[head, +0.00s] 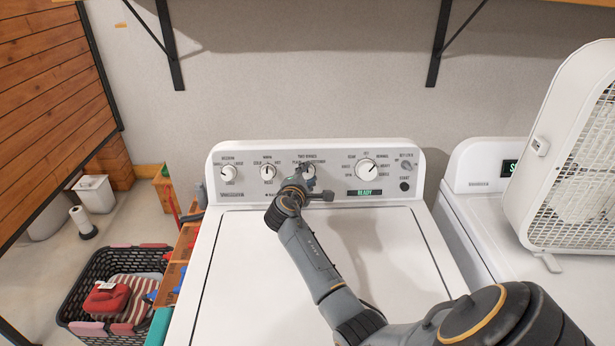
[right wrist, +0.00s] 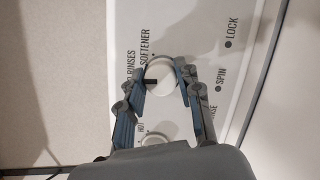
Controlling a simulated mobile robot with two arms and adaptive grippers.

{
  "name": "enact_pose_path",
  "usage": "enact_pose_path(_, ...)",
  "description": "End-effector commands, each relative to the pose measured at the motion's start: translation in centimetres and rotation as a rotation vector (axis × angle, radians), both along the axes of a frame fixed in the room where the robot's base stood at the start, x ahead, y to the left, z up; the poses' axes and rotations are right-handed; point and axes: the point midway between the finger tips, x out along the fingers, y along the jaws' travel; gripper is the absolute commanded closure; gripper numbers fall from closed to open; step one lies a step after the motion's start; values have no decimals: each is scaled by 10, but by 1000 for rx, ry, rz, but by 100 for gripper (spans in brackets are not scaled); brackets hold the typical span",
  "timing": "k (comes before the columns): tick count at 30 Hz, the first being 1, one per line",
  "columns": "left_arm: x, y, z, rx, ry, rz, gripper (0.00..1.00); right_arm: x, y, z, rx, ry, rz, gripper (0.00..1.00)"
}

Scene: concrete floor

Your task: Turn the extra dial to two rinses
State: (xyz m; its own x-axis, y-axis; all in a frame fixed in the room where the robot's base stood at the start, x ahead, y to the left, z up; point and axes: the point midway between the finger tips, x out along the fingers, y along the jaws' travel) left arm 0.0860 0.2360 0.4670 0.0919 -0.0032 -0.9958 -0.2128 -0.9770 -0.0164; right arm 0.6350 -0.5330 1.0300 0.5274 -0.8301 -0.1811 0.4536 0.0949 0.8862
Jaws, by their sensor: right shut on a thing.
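The extra dial (head: 308,170) is the third round white knob from the left on the washer's control panel, partly hidden by my right gripper in the head view. My right gripper (head: 307,178) is shut on it. In the right wrist view, the fingers (right wrist: 161,74) are on either side of the white extra dial (right wrist: 161,75). The dial's dark pointer mark points left in that view, towards the lettering "RINSES" (right wrist: 130,65); "SOFTENER" is printed close by. The start of the "RINSES" label is hidden by a finger. My left gripper is not in view.
Other knobs sit left (head: 268,172) and right (head: 366,169) of the extra dial. The washer's display (head: 364,192) reads "READY". A white box fan (head: 575,150) stands on the neighbouring machine at right. A laundry basket (head: 85,285) is on the floor at left.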

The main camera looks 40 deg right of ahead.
Motion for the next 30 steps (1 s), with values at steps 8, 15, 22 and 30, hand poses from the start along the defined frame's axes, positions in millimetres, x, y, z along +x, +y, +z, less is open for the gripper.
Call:
enact_pose_path(8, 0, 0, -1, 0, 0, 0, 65, 0, 0, -1, 70, -57, -28, 97)
enact_pose_path(15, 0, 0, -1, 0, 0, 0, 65, 0, 0, -1, 83, -67, -35, 97)
enact_pose_path(22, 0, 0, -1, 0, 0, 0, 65, 0, 0, -1, 82, -68, -35, 97)
enact_pose_path(30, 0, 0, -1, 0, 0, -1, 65, 0, 0, -1, 81, -67, -34, 43)
